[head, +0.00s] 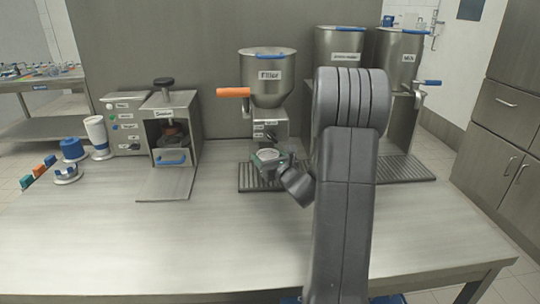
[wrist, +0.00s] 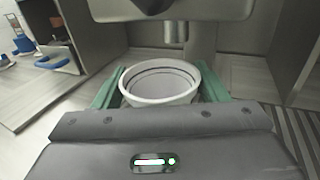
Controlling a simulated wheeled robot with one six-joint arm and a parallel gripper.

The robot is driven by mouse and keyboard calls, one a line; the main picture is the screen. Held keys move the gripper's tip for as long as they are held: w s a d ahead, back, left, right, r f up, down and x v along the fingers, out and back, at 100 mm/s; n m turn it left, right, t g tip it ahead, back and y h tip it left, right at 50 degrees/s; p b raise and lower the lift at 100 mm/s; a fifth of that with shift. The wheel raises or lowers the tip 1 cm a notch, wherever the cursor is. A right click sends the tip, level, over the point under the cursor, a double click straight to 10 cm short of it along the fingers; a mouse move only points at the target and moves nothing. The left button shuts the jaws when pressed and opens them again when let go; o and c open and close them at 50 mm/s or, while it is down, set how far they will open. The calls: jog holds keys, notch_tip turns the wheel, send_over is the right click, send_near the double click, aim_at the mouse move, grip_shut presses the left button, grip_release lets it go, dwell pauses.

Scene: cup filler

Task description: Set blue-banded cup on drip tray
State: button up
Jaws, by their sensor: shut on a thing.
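A pale cup (head: 268,154) is held in my gripper (head: 270,160) in front of the filler. In the wrist view the open top of the cup (wrist: 160,82) sits between the green fingers of my gripper (wrist: 159,88), which are shut on it. No blue band shows on the parts I can see. The dark slatted drip tray (head: 250,185) lies on the table below the filler, and the cup is over it in the head view. Whether the cup touches the tray is hidden.
The filler (head: 267,80) has an orange handle (head: 233,92); its spout (wrist: 177,33) is just beyond the cup. The sealer (head: 176,125) stands left, two labelled hoppers (head: 340,48) right. A blue-banded white item (head: 67,173) sits far left. The front table is clear.

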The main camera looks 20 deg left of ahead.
aim_at(270, 154)
jog(key=w, duration=0.2)
jog(key=w+f, duration=0.1)
jog(key=shift+a, duration=0.25)
jog(key=shift+f, duration=0.25)
jog(key=shift+f, duration=0.2)
jog(key=o, duration=1.1)
jog(key=shift+c, duration=0.2)
jog(key=shift+r, duration=0.2)
jog(key=shift+s+d, duration=0.15)
jog(key=shift+d, duration=0.05)
jog(key=v, duration=0.7)
